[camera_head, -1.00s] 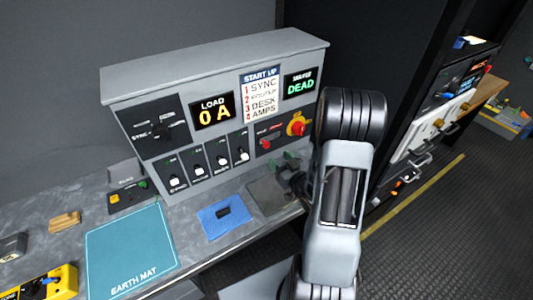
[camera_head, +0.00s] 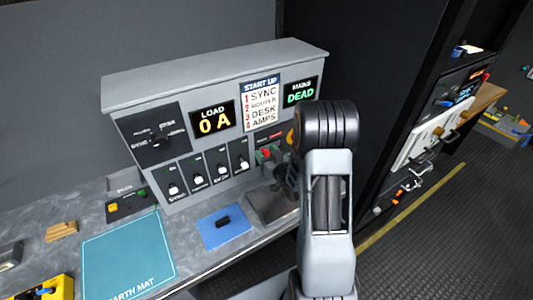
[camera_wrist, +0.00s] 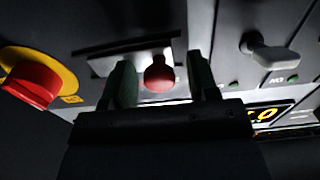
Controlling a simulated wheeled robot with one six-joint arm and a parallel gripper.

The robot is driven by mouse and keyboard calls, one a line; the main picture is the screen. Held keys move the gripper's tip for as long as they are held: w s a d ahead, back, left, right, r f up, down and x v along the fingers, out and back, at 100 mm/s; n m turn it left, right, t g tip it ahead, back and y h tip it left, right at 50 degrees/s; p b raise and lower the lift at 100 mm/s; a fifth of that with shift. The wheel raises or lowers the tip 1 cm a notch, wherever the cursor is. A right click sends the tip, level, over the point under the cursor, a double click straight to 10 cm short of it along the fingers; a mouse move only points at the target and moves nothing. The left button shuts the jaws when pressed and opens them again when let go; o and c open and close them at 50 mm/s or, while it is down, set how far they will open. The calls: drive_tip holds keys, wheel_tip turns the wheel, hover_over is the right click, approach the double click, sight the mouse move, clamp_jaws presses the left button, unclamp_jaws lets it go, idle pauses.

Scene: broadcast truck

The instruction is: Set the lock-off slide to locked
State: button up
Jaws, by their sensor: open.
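The lock-off slide's red knob (camera_wrist: 158,76) sits in front of a pale slotted plate (camera_wrist: 103,64) on the grey panel in the wrist view. My gripper (camera_wrist: 162,80) is open, with one green-padded finger on each side of the knob. Gaps show between the knob and both pads, and the knob is not clamped. In the head view a small part of the red knob (camera_head: 263,155) shows beside my gripper's dark fingers. Most of the slide is hidden there by my arm. The slide's label cannot be read.
A red switch on a yellow disc (camera_wrist: 33,84) is close beside the slide. A grey toggle lever (camera_wrist: 270,53) stands out on its other side. The panel (camera_head: 215,75) reads LOAD 0 A and DEAD. A blue mat (camera_head: 222,240) with a dark piece lies on the bench.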

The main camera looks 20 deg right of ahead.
drive_tip(key=shift+c, duration=0.4)
clamp_jaws()
